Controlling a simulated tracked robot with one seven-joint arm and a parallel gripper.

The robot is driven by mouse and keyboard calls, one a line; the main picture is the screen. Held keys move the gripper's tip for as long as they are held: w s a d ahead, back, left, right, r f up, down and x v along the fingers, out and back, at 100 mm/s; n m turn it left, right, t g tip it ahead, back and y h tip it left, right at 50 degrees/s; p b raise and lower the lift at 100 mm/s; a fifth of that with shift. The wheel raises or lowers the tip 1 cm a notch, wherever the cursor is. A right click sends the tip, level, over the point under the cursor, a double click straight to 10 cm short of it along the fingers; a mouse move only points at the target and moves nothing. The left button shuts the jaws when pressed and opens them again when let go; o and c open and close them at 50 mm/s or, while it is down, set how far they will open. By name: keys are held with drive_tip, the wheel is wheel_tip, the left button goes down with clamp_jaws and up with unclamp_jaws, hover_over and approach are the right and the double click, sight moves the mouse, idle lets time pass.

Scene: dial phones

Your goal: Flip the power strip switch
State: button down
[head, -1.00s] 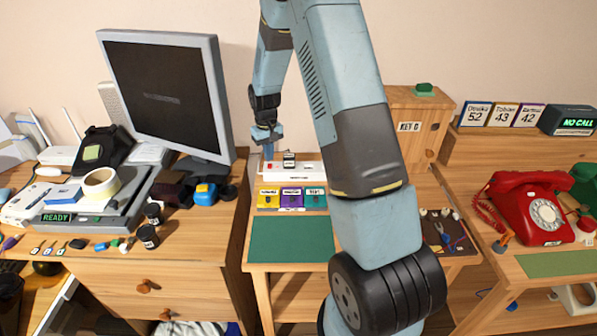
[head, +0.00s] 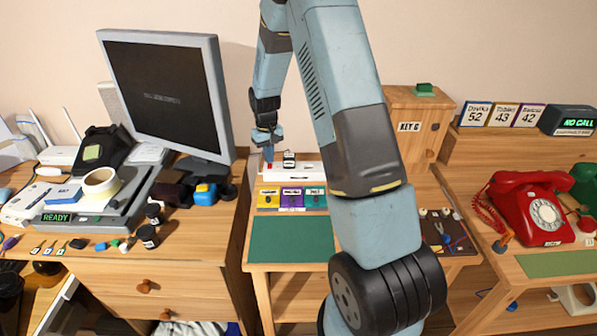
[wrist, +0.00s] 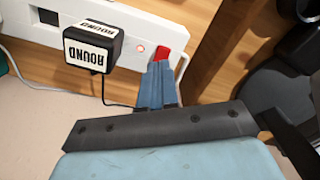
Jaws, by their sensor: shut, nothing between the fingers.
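The white power strip (head: 290,176) lies at the back of the middle table, against the wall. It crosses the upper part of the wrist view (wrist: 195,26). Its red rocker switch (wrist: 173,50) is near one end, beside a small round reddish light (wrist: 140,47). A black plug block with a white "ROUND" label (wrist: 92,49) sits in the strip. My gripper (wrist: 157,66) is shut and empty, its blue fingertips right at the red switch's edge. I cannot tell whether they touch it. In the head view my gripper (head: 269,158) is above the strip's left end.
Yellow, purple and teal cards (head: 291,198) lie in front of the strip, with a green mat (head: 290,239) nearer. A monitor (head: 165,95) stands close on the left. A wooden key box (head: 413,120) stands right of my arm. A cable runs below the strip in the wrist view.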

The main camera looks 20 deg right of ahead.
drive_tip(key=shift+f, duration=0.4)
drive_tip(key=shift+r, duration=3.55)
drive_tip(key=shift+s, duration=0.1)
